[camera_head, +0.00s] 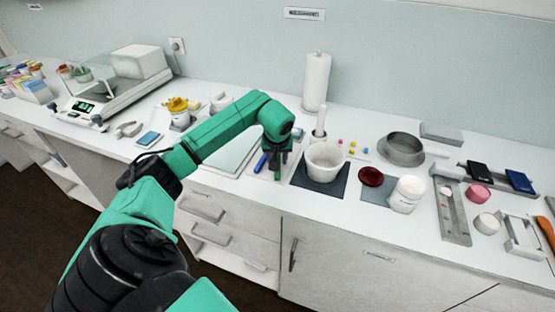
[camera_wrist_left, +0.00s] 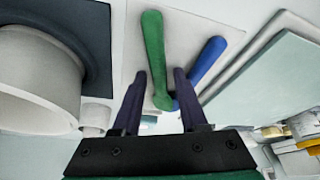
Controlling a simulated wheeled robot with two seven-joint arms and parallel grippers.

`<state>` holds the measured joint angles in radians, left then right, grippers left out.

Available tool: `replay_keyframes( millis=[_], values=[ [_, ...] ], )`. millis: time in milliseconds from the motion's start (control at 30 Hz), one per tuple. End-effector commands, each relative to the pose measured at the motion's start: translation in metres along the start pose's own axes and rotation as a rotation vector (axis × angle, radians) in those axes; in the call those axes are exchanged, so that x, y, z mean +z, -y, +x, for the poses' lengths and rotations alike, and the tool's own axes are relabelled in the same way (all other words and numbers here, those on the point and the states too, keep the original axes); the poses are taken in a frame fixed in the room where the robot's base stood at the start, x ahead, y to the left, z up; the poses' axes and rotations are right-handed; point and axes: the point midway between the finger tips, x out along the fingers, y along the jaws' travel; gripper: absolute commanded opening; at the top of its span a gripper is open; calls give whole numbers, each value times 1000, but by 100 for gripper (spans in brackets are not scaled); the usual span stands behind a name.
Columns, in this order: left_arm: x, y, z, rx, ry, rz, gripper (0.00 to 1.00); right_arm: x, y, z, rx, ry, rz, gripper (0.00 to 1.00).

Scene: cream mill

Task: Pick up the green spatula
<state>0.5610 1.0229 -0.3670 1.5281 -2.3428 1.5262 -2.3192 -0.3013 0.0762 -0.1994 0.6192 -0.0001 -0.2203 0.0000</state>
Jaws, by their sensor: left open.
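The green spatula (camera_wrist_left: 153,45) lies on a light mat (camera_wrist_left: 185,30) on the counter. In the left wrist view its green length runs down between my two dark fingers. My left gripper (camera_wrist_left: 160,76) is open, pointing down over it, with a finger on each side in the picture; I cannot tell whether either finger touches it. In the head view my left gripper (camera_head: 272,160) is over the counter and mostly hides the green spatula. A blue utensil (camera_wrist_left: 207,60) lies beside the green one, angled toward its lower end, and also shows in the head view (camera_head: 261,163).
A pale glass slab (camera_head: 228,160) lies to the left. A paper roll (camera_head: 316,82) stands behind. A dark red disc (camera_head: 371,176) lies further right.

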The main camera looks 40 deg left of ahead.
Motion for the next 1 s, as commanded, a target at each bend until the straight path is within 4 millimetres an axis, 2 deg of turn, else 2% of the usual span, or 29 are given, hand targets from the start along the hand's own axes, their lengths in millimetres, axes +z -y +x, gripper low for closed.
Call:
replay_keyframes(
  millis=[367,400,467,500,1000],
  values=[
    [1,0,2,0,-1,-1,42,-1,-2,3,3,-2,-2,52],
    [1,0,3,0,-1,0,39,-1,-3,3,3,-2,-2,52],
    [1,0,2,0,-1,0,16,-1,-3,2,4,-2,-3,52],
    [1,0,2,0,-1,-1,0,-1,-3,2,4,-2,-3,52],
    [0,-1,-2,2,1,-1,0,-2,-4,-1,5,-2,-3,52]
  ],
)
